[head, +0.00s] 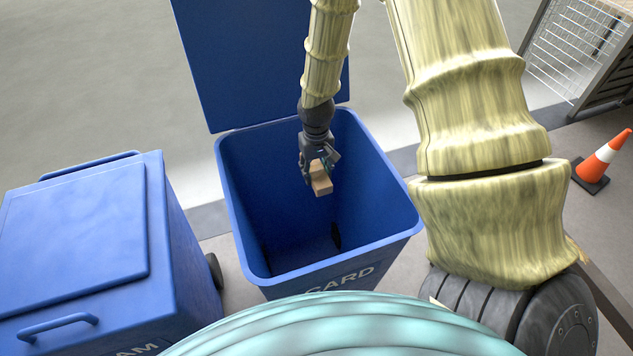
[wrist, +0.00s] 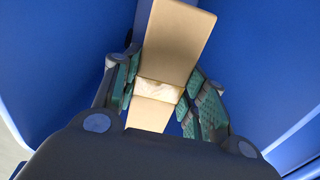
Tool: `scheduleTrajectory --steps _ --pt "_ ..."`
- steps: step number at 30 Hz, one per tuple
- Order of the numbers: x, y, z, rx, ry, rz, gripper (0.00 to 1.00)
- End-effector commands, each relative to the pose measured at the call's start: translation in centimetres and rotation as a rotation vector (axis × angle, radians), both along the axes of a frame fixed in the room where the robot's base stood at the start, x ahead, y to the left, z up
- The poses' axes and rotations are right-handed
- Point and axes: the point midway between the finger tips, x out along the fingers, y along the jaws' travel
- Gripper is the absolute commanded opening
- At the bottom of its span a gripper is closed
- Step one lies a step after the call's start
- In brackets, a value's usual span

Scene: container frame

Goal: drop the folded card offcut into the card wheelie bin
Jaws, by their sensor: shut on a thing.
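The card wheelie bin (head: 232,205) is blue with "CARD" on its front, and its lid (head: 255,60) stands open at the back. My gripper (head: 320,172) points down over the bin's open mouth, inside the rim's outline. It is shut on the folded card offcut (head: 322,186), a small tan piece. In the wrist view the offcut (wrist: 178,40) sits between the two green-padded fingers (wrist: 158,95), with blue bin walls around it. The exact height of the offcut against the rim is hard to tell.
A second blue bin (head: 75,230) with a closed lid and lettering ending in "AM" stands at the left. An orange and white cone (head: 604,158) and a wire mesh cage (head: 580,45) stand at the right. Grey floor shows behind the bins.

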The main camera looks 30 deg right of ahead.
Motion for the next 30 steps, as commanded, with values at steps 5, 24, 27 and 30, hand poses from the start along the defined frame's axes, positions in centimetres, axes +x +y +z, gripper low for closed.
scheduleTrajectory --steps 5,24,27,30 --pt "0.0 0.0 0.1 0.0 0.0 0.0 0.49" --pt "0.1 0.0 1.4 0.0 -0.002 0.0 0.67" --pt "0.1 0.0 2.6 0.0 -0.002 -0.001 0.67" --pt "0.1 0.0 4.0 0.001 -0.002 -0.001 0.67"
